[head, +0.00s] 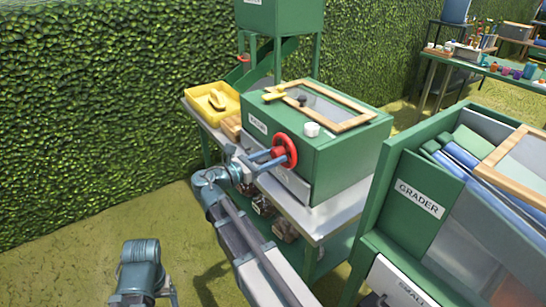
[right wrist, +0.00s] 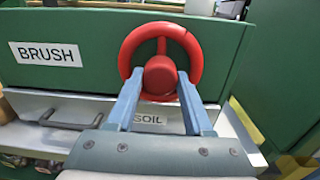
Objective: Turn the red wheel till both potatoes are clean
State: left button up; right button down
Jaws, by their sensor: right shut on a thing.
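The red wheel (head: 290,145) is on the front of a green box labelled BRUSH (head: 335,150). My right gripper (head: 270,158) reaches it from the front left. In the right wrist view, the two blue fingers (right wrist: 160,84) are shut on the red hub of the wheel (right wrist: 160,31), one on each side. The box has a wood-framed clear lid (head: 345,108) on top. I cannot make out either potato or how clean they are. Only a link of my left arm shows at the bottom left; its gripper is out of view.
A metal table (head: 325,220) bears the box and a yellow tray (head: 205,95). Below the wheel is a grey drawer labelled SOIL (right wrist: 70,115). A green GRADER cabinet (head: 420,185) stands close at the right. A green hopper (head: 280,20) stands behind, before a hedge. Grass is clear at left.

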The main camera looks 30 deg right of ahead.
jog(key=m, duration=0.7)
jog(key=shift+m, duration=0.4)
jog(key=m, duration=0.7)
jog(key=shift+w+b, duration=0.15)
jog(key=shift+b, duration=0.15)
jog(key=m, duration=0.4)
jog(key=shift+g, duration=0.3)
jog(key=m, duration=0.4)
jog(key=shift+r, duration=0.1)
jog(key=m, duration=0.4)
jog(key=shift+m+p, duration=0.3)
jog(key=shift+m, duration=1.4)
